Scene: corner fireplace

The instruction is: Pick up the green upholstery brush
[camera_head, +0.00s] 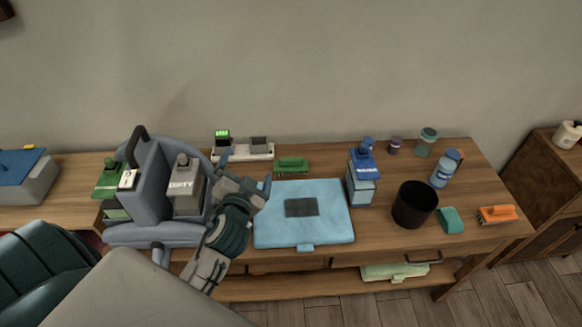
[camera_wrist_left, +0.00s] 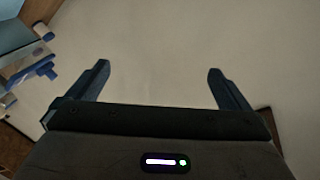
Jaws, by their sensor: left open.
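The green upholstery brush (camera_head: 291,164) lies on the wooden table behind the light blue mat, with its bristles toward the front. My left gripper (camera_head: 245,174) is open and empty, to the left of the brush and apart from it, above the table between the grey machine and the mat. In the left wrist view its two fingers (camera_wrist_left: 158,80) stand wide apart with only the plain wall between them. The brush does not show in that view. My right gripper is not in view.
A grey machine (camera_head: 148,190) with a tank marked DIRTY (camera_head: 186,190) stands left of my gripper. A white tray (camera_head: 245,153) sits behind it.

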